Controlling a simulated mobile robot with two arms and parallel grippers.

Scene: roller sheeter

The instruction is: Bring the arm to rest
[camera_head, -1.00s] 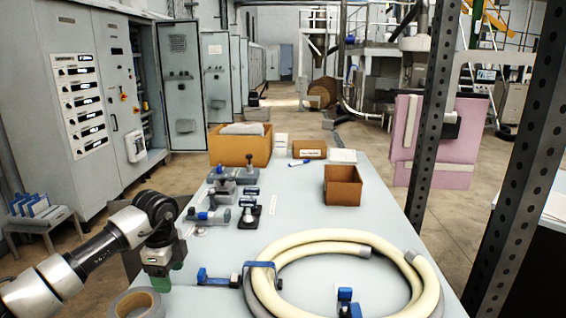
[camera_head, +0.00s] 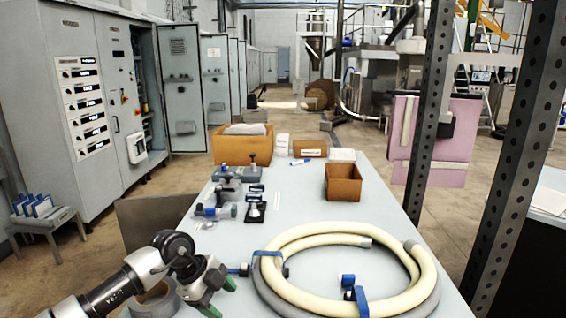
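My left arm (camera_head: 120,281) comes in from the lower left, low over the near left edge of the table (camera_head: 300,225). My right arm and gripper are not in view.
A grey tape roll (camera_head: 155,304) lies partly behind my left arm. Small valves and fittings (camera_head: 225,190) stand farther along the left edge. An open brown box (camera_head: 343,185) is at the right. Dark perforated posts (camera_head: 507,160) rise beyond the right edge.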

